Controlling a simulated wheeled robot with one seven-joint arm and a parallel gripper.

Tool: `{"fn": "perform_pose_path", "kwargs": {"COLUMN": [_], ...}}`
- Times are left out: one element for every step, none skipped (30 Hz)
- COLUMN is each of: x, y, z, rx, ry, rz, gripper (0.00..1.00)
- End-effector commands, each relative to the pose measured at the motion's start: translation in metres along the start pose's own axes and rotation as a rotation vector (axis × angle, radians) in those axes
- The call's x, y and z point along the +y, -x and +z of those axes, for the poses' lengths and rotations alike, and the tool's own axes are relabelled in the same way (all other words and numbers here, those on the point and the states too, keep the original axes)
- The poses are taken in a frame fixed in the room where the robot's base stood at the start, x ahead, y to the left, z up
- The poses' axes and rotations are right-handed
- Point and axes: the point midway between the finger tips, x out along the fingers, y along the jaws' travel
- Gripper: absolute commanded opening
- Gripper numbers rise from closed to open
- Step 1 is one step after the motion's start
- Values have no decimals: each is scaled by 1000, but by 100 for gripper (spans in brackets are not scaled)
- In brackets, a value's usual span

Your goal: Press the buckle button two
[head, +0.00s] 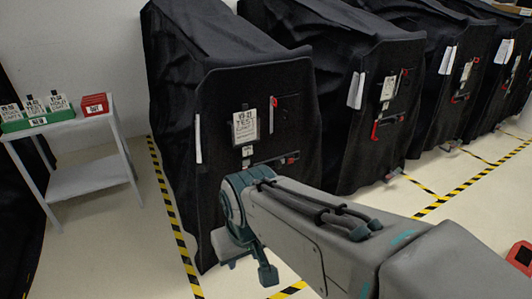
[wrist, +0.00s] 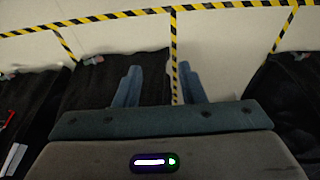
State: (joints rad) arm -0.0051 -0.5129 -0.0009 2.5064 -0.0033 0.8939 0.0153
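The nearest black-covered cart (head: 222,110) carries a white tag marked "TEST" (head: 245,126). A red-ended buckle (head: 292,159) sits low on its front, partly behind my arm. The second cart (head: 345,90) has a red buckle piece (head: 375,130) and a red-topped strap. No button is marked "two" clearly enough for me to read. My gripper (head: 250,262) hangs low in front of the nearest cart, its tip near the floor line. In the wrist view, the two blue-grey fingers (wrist: 158,86) stand apart with nothing seen between them. Contact with the cart cannot be told.
More covered carts (head: 425,65) stand in a row to the right. A grey side table (head: 90,178) at left holds a green tray (head: 36,124) and a red box (head: 94,104). Yellow-black tape (head: 165,205) marks the floor. A red object (head: 520,256) lies at lower right.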

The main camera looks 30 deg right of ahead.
Motion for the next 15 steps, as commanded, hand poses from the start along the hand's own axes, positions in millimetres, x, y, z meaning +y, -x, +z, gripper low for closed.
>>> {"fn": "perform_pose_path", "kwargs": {"x": [0, 0, 0, 0, 0, 0, 0, 0, 0, 0, 0, 0, 0, 0, 0], "y": [0, 0, 0, 0, 0, 0, 0, 0, 0, 0, 0, 0, 0, 0, 0], "z": [0, 0, 0, 0, 0, 0, 0, 0, 0, 0, 0, 0, 0, 0, 0], "rx": [0, 0, 0, 0, 0, 0, 0, 0, 0, 0, 0, 0, 0, 0, 0], "ry": [0, 0, 0, 0, 0, 0, 0, 0, 0, 0, 0, 0, 0, 0, 0], "rz": [0, 0, 0, 0, 0, 0, 0, 0, 0, 0, 0, 0, 0, 0, 0], "gripper": [36, 36, 36, 36, 36, 36, 36, 36, 36, 28, 20, 9, 0, 0, 0]}}
